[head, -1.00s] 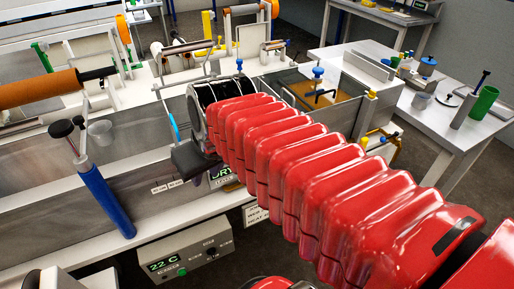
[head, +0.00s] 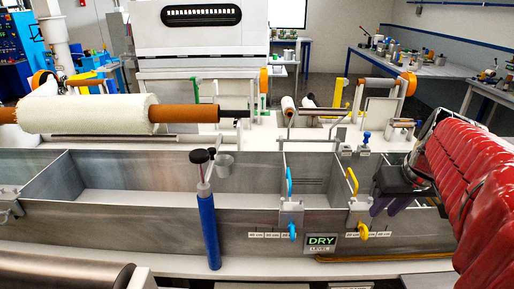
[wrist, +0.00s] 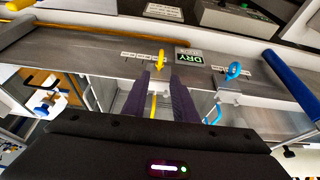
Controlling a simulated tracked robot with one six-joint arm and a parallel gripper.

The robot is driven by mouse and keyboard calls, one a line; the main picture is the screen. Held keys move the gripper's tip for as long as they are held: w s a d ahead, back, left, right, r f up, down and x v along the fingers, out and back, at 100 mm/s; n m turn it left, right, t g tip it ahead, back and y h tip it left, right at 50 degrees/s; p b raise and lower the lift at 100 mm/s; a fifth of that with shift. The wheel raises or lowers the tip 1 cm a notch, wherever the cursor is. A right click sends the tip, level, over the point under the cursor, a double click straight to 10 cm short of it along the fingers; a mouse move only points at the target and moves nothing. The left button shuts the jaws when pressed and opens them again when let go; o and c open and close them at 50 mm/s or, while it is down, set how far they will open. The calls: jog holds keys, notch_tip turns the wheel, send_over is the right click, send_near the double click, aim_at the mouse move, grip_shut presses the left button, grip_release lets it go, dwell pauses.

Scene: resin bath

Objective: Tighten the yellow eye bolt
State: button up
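The yellow eye bolt (head: 362,231) sits on the front wall of the steel bath, below a yellow clamp handle (head: 352,181). In the wrist view the ring of the yellow eye bolt (wrist: 161,61) is just beyond my fingertips, seen nearly edge-on. My gripper (head: 384,208) is just right of the bolt in the head view, with purple fingers. In the wrist view my gripper (wrist: 157,76) has its fingers apart, with nothing held between them. The yellow handle shows in the gap behind the bolt. Whether a fingertip touches the ring I cannot tell.
A blue eye bolt (head: 292,232) with a blue handle (head: 289,182) is to the left. A blue cylinder (head: 209,230) stands farther left. A DRY level display (head: 321,241) is between the bolts. A roller with white cloth (head: 88,112) lies behind the bath.

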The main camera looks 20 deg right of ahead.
aim_at(366, 228)
jog(key=shift+f, duration=0.1)
jog(key=x, duration=1.3)
jog(key=shift+w+f, duration=0.2)
jog(key=shift+w, duration=0.05)
grip_shut()
